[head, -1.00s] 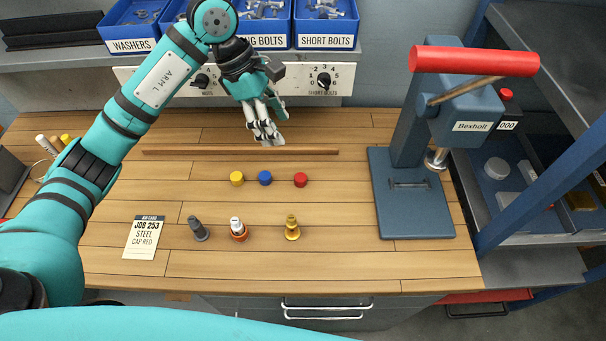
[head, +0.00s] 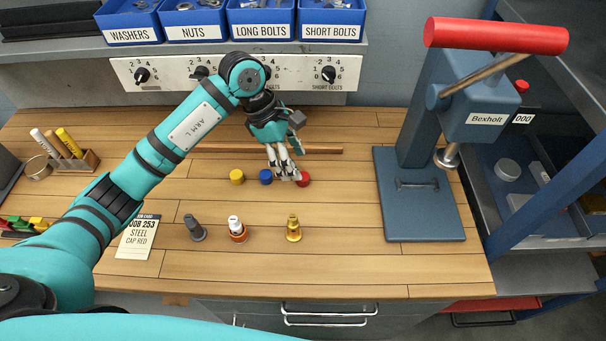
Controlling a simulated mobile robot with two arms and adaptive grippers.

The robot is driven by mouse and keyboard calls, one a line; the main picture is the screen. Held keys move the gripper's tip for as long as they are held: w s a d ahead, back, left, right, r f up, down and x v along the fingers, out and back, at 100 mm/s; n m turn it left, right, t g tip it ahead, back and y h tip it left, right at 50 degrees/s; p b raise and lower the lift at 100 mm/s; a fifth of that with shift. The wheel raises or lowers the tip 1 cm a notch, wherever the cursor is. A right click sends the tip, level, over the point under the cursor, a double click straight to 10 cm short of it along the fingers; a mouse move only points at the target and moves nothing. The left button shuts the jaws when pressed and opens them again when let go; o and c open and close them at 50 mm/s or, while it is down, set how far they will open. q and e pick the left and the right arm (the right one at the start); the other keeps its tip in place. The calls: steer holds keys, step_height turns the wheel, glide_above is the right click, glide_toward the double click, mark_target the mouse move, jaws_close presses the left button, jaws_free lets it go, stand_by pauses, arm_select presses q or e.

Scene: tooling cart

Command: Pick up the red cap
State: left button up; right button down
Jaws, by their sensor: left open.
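The red cap (head: 305,180) sits on the wooden bench at the right end of a row, beside a blue cap (head: 265,177) and a yellow cap (head: 237,177). My left gripper (head: 286,177) is open, with its fingertips low between the blue and red caps. The fingers hide the left part of the red cap. Whether they touch it I cannot tell. My right gripper does not show.
A blue press (head: 420,190) with a red handle stands to the right. In front are a grey (head: 195,230), an orange-and-white (head: 237,229) and a brass fitting (head: 293,229), and a job card (head: 139,238). A wooden strip (head: 325,149) lies behind the caps.

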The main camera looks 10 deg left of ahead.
mark_target(304, 176)
arm_select(q)
steer(key=p+x, duration=0.2)
steer(key=x, duration=0.2)
steer(key=shift+w+f, duration=0.15)
steer(key=shift+d+f, duration=0.2)
steer(key=shift+f, duration=0.25)
steer(key=c, duration=0.8)
